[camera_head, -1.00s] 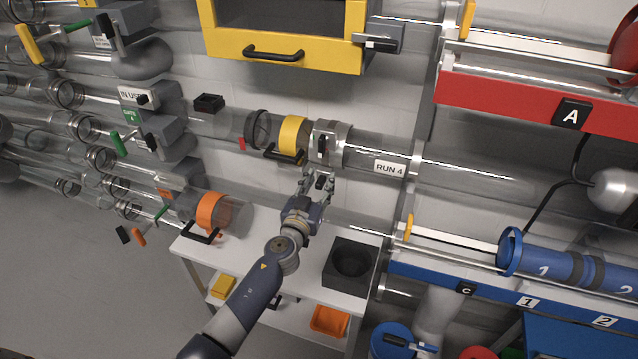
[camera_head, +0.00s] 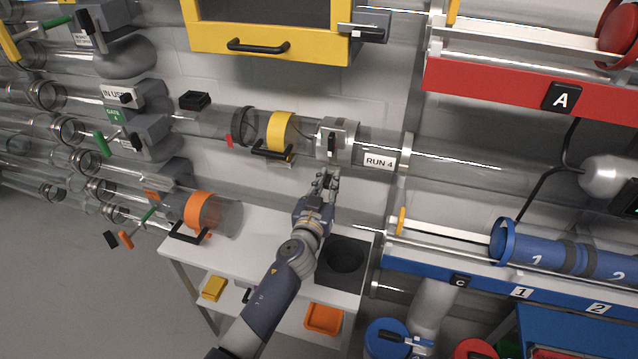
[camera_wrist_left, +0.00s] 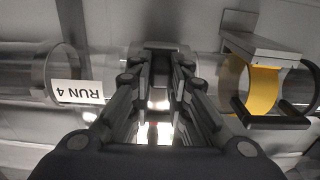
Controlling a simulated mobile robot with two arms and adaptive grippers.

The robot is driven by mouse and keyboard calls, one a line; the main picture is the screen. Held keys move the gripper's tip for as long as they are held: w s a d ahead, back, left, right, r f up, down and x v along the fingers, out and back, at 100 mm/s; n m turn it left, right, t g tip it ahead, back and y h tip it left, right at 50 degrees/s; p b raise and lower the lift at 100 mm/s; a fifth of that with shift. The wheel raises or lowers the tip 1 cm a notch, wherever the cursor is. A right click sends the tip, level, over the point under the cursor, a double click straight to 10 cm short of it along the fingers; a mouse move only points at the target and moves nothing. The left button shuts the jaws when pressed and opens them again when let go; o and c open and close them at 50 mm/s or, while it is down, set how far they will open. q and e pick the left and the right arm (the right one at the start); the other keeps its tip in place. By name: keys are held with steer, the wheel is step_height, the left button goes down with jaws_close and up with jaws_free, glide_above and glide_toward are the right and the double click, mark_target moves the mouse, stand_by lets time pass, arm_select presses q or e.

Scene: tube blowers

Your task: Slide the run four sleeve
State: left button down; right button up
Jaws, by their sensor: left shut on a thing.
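The run four sleeve (camera_head: 349,141) is a grey metal collar with a black lever, around the clear horizontal tube. It sits just left of the white RUN 4 label (camera_head: 379,162). My left gripper (camera_head: 328,176) reaches up from below and is shut at the sleeve's underside; the exact gripped part is hidden by the fingers. In the left wrist view the fingers (camera_wrist_left: 160,70) close in on the grey sleeve part, with the upside-down RUN 4 label (camera_wrist_left: 78,92) to the left. My right gripper is not in view.
A yellow band (camera_head: 281,131) with a black handle is left of the sleeve, with a gap between. A yellow-framed cabinet (camera_head: 215,40) hangs above. A white table (camera_head: 255,235) with a black block (camera_head: 360,258) stands below. Red and blue racks are at right.

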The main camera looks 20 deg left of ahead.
arm_select(q)
steer(key=shift+d, duration=0.25)
steer(key=c, duration=1.5)
jaws_free()
steer(key=shift+d, duration=0.15)
steer(key=s, duration=1.2)
steer(key=shift+a, duration=0.25)
steer(key=shift+s+a, duration=0.1)
